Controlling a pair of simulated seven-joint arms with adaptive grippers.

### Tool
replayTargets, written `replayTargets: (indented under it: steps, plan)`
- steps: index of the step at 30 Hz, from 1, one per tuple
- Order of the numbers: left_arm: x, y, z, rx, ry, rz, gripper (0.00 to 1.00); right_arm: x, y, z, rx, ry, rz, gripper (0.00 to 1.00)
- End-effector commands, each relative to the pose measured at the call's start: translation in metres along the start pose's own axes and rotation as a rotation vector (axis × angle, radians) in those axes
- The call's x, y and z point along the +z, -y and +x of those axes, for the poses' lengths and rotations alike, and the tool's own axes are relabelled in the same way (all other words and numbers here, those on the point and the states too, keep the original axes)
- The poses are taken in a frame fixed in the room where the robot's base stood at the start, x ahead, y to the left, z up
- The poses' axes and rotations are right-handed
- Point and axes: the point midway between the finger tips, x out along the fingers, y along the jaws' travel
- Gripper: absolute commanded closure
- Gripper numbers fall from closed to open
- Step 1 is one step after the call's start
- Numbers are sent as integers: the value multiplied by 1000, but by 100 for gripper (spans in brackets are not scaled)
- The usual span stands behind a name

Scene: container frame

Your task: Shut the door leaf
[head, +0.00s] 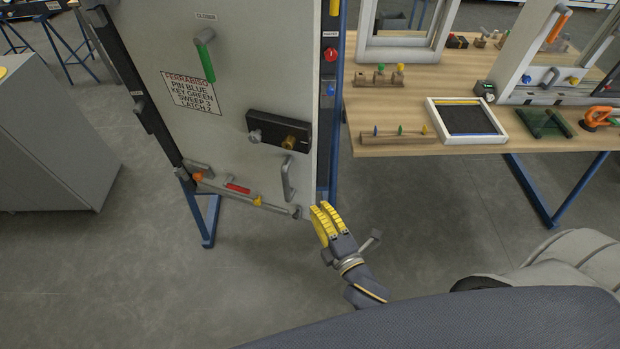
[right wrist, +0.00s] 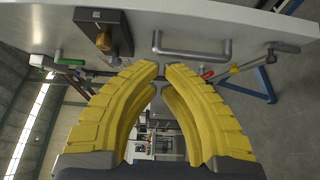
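The light grey door leaf (head: 235,100) stands upright in the head view, with a printed label (head: 192,92), a green-gripped lever (head: 205,55), a black lock plate (head: 278,131) with two knobs, and a grey pull handle (head: 288,180). A stay bar (head: 240,190) with orange, red and yellow parts runs along its lower edge. The right wrist view shows the leaf (right wrist: 230,20) and handle (right wrist: 192,49) beyond the fingertips. Contact is unclear. My left gripper is out of view.
A dark post (head: 330,60) with a red knob and blue fitting stands right of the leaf. A wooden workbench (head: 385,148) with a tray (head: 466,122) and small fixtures is at the right. A grey cabinet (head: 50,140) stands left.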

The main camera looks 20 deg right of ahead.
Motion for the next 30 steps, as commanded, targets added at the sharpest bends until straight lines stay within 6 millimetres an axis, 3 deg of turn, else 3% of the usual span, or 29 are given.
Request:
replayTargets:
  steps: [8,21,30]
  plan:
    - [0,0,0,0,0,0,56,0,0,27,2,0,-12,100]
    - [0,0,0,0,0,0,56,0,0,100,0,0,-9,100]
    - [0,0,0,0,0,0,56,22,0,122,-1,-1,-10,100]
